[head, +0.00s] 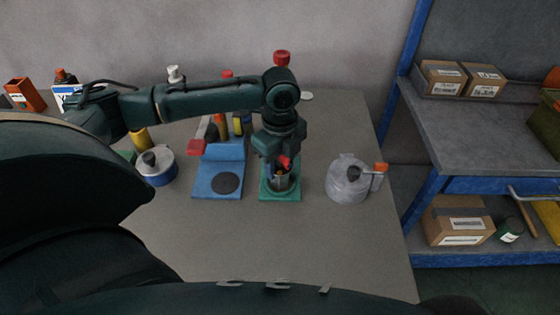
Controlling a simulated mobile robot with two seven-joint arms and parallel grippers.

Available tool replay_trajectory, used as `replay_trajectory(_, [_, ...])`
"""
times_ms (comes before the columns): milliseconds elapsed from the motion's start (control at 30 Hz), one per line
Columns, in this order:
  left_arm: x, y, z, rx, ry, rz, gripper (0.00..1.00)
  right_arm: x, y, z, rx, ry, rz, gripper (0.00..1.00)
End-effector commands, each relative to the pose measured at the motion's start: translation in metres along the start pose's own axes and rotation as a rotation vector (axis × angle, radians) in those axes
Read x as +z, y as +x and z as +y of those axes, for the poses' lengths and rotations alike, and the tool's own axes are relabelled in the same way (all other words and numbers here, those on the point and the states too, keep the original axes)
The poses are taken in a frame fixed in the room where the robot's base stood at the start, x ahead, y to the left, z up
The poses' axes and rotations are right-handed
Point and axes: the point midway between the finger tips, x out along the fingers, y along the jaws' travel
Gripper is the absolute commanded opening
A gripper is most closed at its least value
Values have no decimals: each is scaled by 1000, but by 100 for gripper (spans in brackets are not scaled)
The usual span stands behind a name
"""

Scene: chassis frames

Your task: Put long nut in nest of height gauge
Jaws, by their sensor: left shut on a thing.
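My left gripper (283,165) reaches in from the left and points down over a green square base (281,196) in the middle of the table. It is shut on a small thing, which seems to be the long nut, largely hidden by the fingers. A grey, round metal part shows on the green base, just under the fingers; I cannot tell whether the held thing touches it. A red piece shows at the fingers. I cannot tell for sure which fixture is the height gauge, and its nest is not clearly visible. My right gripper is not in view.
Left of the green base stands a blue fixture (206,185) with a black disc. A grey round pot (347,181) stands at the right. The table front (270,245) is clear. A blue-framed shelf (455,120) holds cardboard boxes.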

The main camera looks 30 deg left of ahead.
Motion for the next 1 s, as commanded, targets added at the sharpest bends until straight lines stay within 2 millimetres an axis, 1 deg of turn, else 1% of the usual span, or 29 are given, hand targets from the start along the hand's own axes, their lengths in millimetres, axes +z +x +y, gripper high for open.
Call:
replay_trajectory(100, [0, 0, 0, -1, 0, 0, 5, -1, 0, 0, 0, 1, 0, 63])
replay_trajectory(133, [0, 0, 0, 1, 0, 0, 42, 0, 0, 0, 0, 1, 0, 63])
replay_trajectory(367, [0, 0, 0, 1, 0, 0, 61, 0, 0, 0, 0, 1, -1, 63])
replay_trajectory(400, [0, 0, 0, 1, 0, 0, 63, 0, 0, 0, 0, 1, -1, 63])
replay_trajectory(633, [0, -1, 0, 0, 0, 0, 63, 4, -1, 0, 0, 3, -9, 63])
replay_trajectory(733, [0, -8, 0, -1, 0, 0, 63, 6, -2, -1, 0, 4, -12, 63])
replay_trajectory(867, [0, -30, -1, -4, 0, 0, 63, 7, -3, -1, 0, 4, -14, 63])
replay_trajectory(1000, [0, -61, -1, -4, -1, 1, 63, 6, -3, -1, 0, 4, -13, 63])
